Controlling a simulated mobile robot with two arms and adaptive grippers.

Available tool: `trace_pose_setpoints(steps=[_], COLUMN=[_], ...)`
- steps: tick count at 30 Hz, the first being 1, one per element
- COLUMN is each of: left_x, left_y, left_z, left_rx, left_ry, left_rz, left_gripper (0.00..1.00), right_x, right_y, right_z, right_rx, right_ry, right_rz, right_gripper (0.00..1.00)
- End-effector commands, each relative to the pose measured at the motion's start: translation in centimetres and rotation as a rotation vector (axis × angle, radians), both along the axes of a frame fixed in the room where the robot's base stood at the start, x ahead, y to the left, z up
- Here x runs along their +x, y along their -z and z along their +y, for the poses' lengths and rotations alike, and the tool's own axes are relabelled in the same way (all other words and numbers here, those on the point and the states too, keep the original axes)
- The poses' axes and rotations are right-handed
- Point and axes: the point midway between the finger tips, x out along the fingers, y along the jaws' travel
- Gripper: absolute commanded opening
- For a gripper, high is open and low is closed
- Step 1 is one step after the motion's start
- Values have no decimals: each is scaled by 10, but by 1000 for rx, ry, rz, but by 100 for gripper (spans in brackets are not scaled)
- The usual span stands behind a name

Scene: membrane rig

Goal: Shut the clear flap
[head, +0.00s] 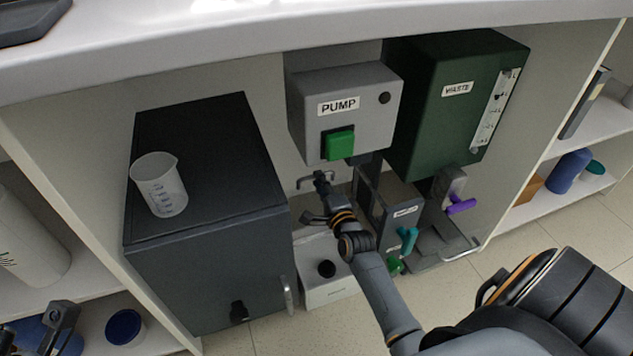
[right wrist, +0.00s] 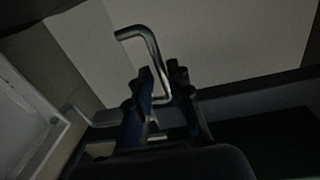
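A bent metal bar handle (head: 305,183) shows below the pump box. It also shows in the right wrist view (right wrist: 148,48). The clear flap's pane is too transparent to pick out, and I cannot tell its angle. My right gripper (head: 322,177) is at this handle. In the right wrist view its two fingers (right wrist: 163,78) stand on either side of the bar, close together; I cannot tell whether both touch it. My left gripper (head: 62,318) appears at the lower left edge, away from the handle, its finger state unclear.
The grey pump box (head: 359,86) with a green button hangs above my right gripper. The green waste box (head: 425,110) is to its right. A dark cabinet (head: 205,265) bearing a beaker (head: 160,185) stands left. A white unit (head: 322,288) sits below.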

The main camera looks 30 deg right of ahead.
Motion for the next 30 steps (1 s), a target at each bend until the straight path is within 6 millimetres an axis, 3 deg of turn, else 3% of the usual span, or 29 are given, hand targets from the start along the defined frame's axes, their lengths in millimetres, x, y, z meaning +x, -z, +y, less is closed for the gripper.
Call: trace_pose_setpoints(steps=[6,17,20,30], left_x=[2,2,2,2], left_y=[-4,-6,-6,-6], left_z=[-1,-2,-2,-2], left_rx=[3,4,4,4], left_ry=[-3,-2,-2,-2], left_rz=[-36,-41,-41,-41], left_gripper=[68,68,68,68], right_x=[25,29,29,29], right_y=[3,2,2,2], right_z=[-6,-7,-7,-7], right_rx=[-1,-2,-2,-1], right_ry=[0,0,0,0], right_rz=[-1,1,1,1], right_gripper=[19,19,1,0])
